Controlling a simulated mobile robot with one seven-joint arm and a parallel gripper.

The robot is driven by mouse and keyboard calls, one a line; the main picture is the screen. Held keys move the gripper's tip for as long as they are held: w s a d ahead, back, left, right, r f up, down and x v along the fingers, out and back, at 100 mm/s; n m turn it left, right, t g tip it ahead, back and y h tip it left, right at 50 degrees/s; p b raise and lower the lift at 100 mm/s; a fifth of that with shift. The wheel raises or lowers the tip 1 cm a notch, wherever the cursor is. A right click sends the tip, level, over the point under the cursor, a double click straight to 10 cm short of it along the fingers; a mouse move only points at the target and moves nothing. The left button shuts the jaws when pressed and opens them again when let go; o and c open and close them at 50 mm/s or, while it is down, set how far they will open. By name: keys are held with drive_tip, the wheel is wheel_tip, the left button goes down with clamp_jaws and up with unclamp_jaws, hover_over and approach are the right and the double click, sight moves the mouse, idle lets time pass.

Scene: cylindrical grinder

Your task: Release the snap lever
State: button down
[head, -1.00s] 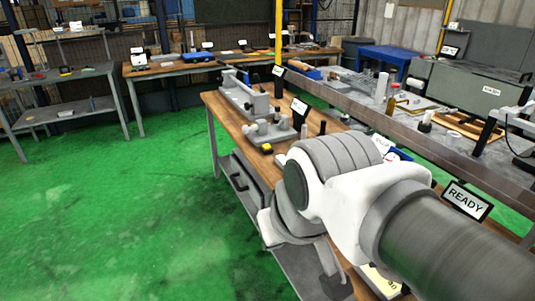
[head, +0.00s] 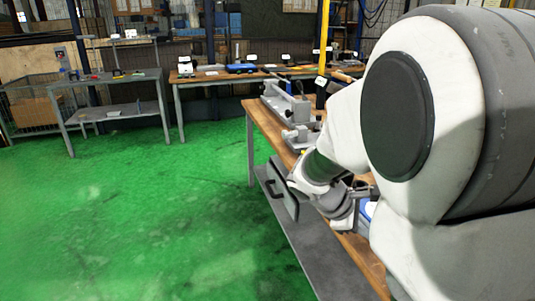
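I cannot make out a part that is clearly the snap lever. A grey fixture (head: 284,103) with small upright parts stands on the far end of the wooden workbench (head: 262,112). A smaller grey block (head: 299,137) sits nearer, beside my arm. My arm crosses the right side of the view and bends down over the bench, its wrist low near the bench's left edge. My gripper's fingers cannot be made out at the wrist, and whether they are open or shut does not show. My arm hides most of the bench's near part.
A grey table (head: 105,82) stands at the left and a long wooden bench (head: 215,75) along the back. The green floor (head: 150,215) between them is clear.

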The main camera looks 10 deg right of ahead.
drive_tip(key=w+d+f+n+t+h+b, duration=0.1)
drive_tip(key=w+d+f+n+h+b, duration=0.2)
drive_tip(key=w+d+f+n+h, duration=0.2)
drive_tip(key=w+d+f+n, duration=0.1)
drive_tip(key=w+f+n, duration=0.1)
drive_tip(key=w+n, duration=0.1)
drive_tip(key=shift+w+f+n, duration=0.15)
drive_tip(key=shift+w+n, duration=0.15)
drive_tip(key=shift+w, duration=0.05)
drive_tip(key=shift+d, duration=0.1)
drive_tip(key=b+x, duration=0.2)
drive_tip(key=x, duration=0.8)
drive_tip(key=shift+s+d+b, duration=0.1)
drive_tip(key=shift+b, duration=0.25)
drive_tip(key=shift+d+r, duration=0.5)
drive_tip(key=shift+d, duration=0.35)
drive_tip(key=shift+d+r, duration=0.5)
drive_tip(key=shift+d, duration=0.3)
